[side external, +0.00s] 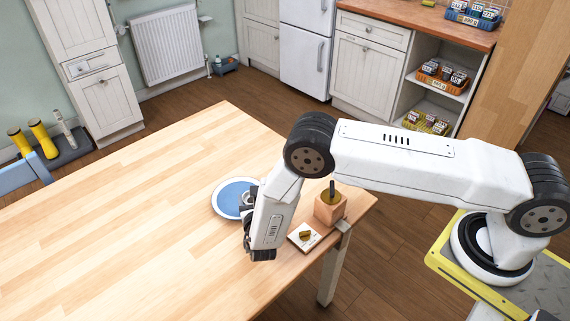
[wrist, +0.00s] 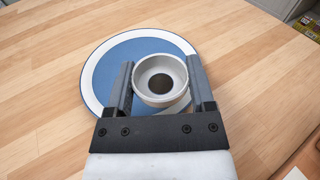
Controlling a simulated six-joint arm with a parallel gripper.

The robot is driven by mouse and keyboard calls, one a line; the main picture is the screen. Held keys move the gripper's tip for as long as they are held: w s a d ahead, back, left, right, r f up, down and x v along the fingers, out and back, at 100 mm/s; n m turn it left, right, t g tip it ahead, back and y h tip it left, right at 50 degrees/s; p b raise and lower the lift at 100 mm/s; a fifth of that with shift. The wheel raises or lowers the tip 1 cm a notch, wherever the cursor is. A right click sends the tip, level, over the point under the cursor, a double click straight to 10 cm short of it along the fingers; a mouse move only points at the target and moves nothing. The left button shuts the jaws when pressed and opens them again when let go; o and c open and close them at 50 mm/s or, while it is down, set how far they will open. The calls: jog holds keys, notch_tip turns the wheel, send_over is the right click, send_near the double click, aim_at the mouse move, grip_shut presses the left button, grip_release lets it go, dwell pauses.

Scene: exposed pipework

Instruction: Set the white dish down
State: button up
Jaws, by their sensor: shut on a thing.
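The white dish (wrist: 161,98) is a small round bowl with a darker round centre, seen from above in the wrist view. My gripper (wrist: 160,64) is shut on it, with one dark finger on each side. Behind and below it is a round blue plate with a white rim (wrist: 108,73). The dish overlaps the plate's right part in this view; whether it touches the plate I cannot tell. In the side view my gripper (side external: 249,199) is at the right edge of the plate (side external: 229,198), and my arm hides most of the dish.
The wooden table (side external: 130,200) is clear to the left of the plate. Near its right edge stand a wooden block-like holder (side external: 329,209) with a dark upright piece and a small white card or tile (side external: 300,240) with a brownish thing on it.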

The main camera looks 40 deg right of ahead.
jog(key=shift+f, duration=1.3)
jog(key=shift+f, duration=0.15)
jog(key=o, duration=1.3)
jog(key=shift+o, duration=0.2)
jog(key=v, duration=1.2)
